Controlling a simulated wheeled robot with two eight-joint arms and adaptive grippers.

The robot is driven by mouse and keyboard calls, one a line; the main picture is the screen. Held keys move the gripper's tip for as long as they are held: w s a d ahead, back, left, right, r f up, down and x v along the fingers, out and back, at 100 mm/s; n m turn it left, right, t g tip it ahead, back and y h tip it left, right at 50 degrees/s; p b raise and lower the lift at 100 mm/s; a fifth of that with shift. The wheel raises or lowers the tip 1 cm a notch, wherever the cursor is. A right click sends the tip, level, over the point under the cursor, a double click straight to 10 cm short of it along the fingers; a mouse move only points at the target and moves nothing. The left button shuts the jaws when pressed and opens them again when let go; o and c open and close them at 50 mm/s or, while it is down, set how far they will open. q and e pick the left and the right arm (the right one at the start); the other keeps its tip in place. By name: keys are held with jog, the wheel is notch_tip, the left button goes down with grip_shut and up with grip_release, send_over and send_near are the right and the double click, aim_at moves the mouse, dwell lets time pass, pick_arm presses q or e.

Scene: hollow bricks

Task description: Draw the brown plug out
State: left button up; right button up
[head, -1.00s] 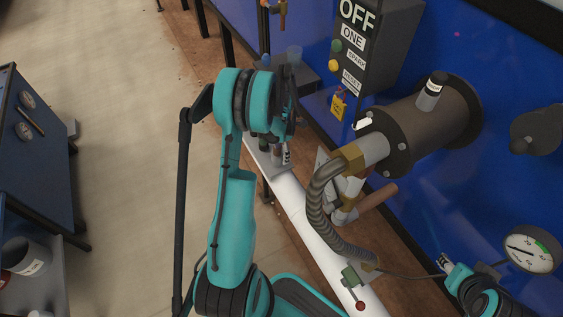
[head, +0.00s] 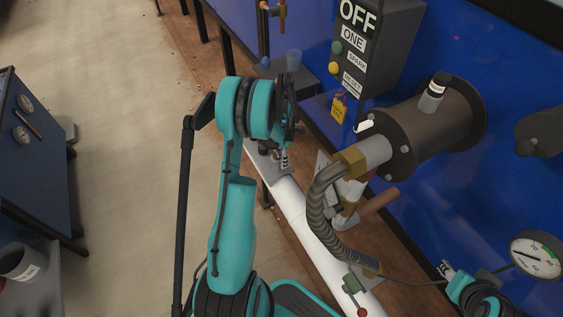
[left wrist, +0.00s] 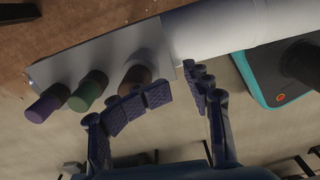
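The brown plug (left wrist: 136,77) sits in a grey metal plate in the left wrist view, the rightmost of three plugs. A green plug (left wrist: 88,90) and a purple plug (left wrist: 47,104) stand to its left. My left gripper (left wrist: 180,84) is open and empty, its dark blue fingers apart. Its left finger overlaps the brown plug's lower right edge in the picture; I cannot tell whether they touch. In the head view my left gripper (head: 286,138) is over the plate and largely hides the plugs. My right gripper does not show clearly; only part of that arm appears at lower right.
A white pipe (head: 291,201) runs beside the plate. A ribbed hose (head: 318,210), a brown cylinder (head: 425,132), and a control box (head: 372,45) stand to the right. A gauge (head: 537,254) is at lower right. Open floor lies left of my arm.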

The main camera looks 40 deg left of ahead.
pick_arm(q)
jog(key=shift+w+a, duration=0.6)
jog(key=shift+a, duration=0.35)
jog(key=shift+w+a, duration=0.1)
jog(key=shift+a, duration=0.4)
jog(key=shift+d, duration=0.1)
jog(key=shift+d, duration=0.1)
jog(key=c, duration=0.4)
jog(key=shift+d, duration=0.1)
grip_shut()
